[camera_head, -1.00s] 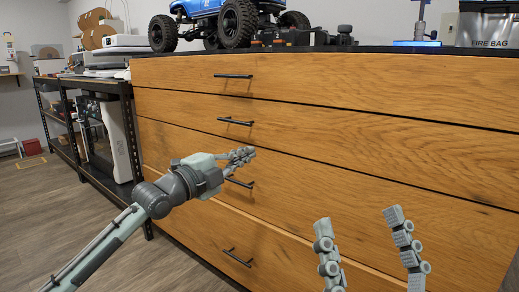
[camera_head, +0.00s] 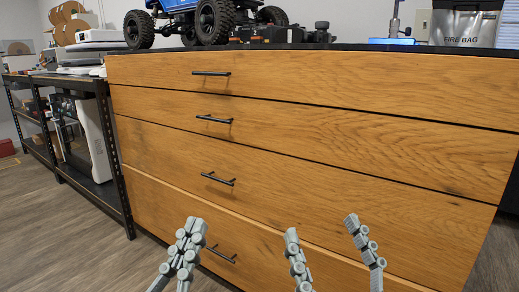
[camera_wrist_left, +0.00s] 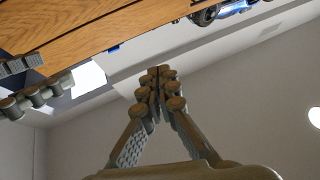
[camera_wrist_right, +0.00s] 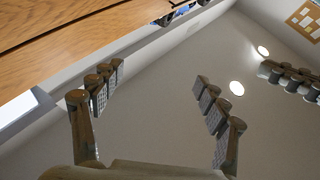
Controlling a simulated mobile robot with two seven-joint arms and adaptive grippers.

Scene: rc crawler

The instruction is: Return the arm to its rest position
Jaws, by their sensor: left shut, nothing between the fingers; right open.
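My left gripper (camera_head: 190,238) is low in the head view, left of centre, in front of the wooden drawer cabinet (camera_head: 300,135). Its fingers are closed together with nothing between them, as the left wrist view (camera_wrist_left: 161,80) also shows. My right gripper (camera_head: 322,228) is at the bottom, right of centre, its two fingers spread wide and empty. The right wrist view (camera_wrist_right: 158,75) shows the same wide gap. Both grippers point up and stand apart from each other. Most of both arms is below the frame.
The cabinet front has several black bar handles, one (camera_head: 218,178) above my left gripper and a lower one (camera_head: 221,254) just right of it. A blue crawler (camera_head: 205,18) stands on top. A black shelf unit (camera_head: 70,135) stands at the left. Open floor (camera_head: 35,225) lies at the lower left.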

